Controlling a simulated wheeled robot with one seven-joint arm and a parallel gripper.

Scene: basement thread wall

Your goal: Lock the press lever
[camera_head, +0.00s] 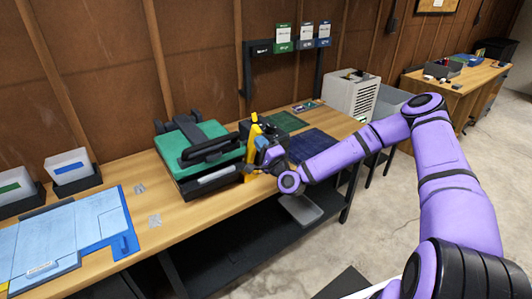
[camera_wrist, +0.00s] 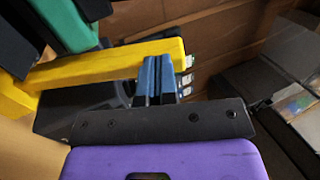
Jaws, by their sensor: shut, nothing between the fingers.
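The press (camera_head: 198,150) is a green and black machine on the wooden workbench; part of its green body (camera_wrist: 68,25) shows at the top left of the wrist view. A yellow bar (camera_head: 252,148), which looks like the press lever, stands steeply at the right side of the press. In the wrist view the yellow bar (camera_wrist: 110,62) runs across behind my fingers. My gripper (camera_head: 268,157) is right beside the bar, on its right. Its blue fingers (camera_wrist: 157,75) are shut together with nothing between them. Whether they touch the bar, I cannot tell.
A blue board (camera_head: 75,235) lies on the workbench (camera_head: 170,222) at the left, near two white bins. Dark mats (camera_head: 312,145) lie right of my gripper. A black rack with small cards (camera_head: 283,38) stands behind. A grey box unit (camera_head: 350,93) stands beyond the bench's right end.

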